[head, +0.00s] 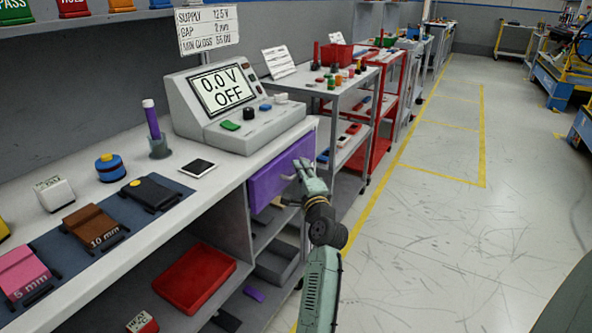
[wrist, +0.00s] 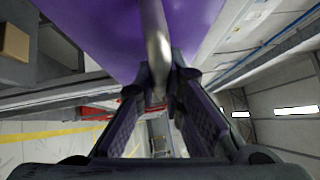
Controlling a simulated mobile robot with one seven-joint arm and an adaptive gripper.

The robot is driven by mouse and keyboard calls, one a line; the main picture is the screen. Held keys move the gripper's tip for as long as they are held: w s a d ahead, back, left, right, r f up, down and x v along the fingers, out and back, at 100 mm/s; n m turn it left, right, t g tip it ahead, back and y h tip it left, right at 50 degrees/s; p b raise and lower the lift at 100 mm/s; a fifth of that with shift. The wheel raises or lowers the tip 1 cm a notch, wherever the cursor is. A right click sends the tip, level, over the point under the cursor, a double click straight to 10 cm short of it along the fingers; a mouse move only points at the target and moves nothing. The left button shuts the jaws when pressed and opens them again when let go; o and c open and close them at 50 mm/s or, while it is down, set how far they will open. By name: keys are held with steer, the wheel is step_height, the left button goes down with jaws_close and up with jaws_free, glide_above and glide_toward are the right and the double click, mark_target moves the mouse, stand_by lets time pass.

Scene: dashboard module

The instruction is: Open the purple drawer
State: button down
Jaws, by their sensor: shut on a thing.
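The purple drawer (head: 272,178) is at the right end of the workbench, below the grey power supply. Its purple front also fills the top of the wrist view (wrist: 115,30). A metal bar handle (wrist: 155,45) runs along the front. My gripper (head: 303,165) is at the drawer front in the head view. In the wrist view, my gripper (wrist: 161,90) has its fingers closed around the handle. The head view does not show clearly how far the drawer is out.
The white workbench (head: 100,183) holds the grey power supply (head: 240,105), a purple marker (head: 151,120) in a cup and coloured blocks. A red tray (head: 195,277) sits on the shelf below. A grey cart (head: 352,88) stands just beyond the drawer. The floor (head: 420,250) to the right is clear.

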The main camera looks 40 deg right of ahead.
steer(key=s+d+b, duration=0.1)
steer(key=s+d, duration=0.3)
steer(key=s, duration=0.5)
steer(key=s+d+b, duration=0.1)
steer(key=s+d, duration=0.3)
steer(key=s, duration=0.6)
steer(key=shift+s, duration=0.2)
steer(key=c, duration=1.7)
jaws_free()
steer(key=shift+s, duration=0.15)
steer(key=v, duration=1.1)
steer(key=shift+s+a+f, duration=0.15)
steer(key=shift+s, duration=0.2)
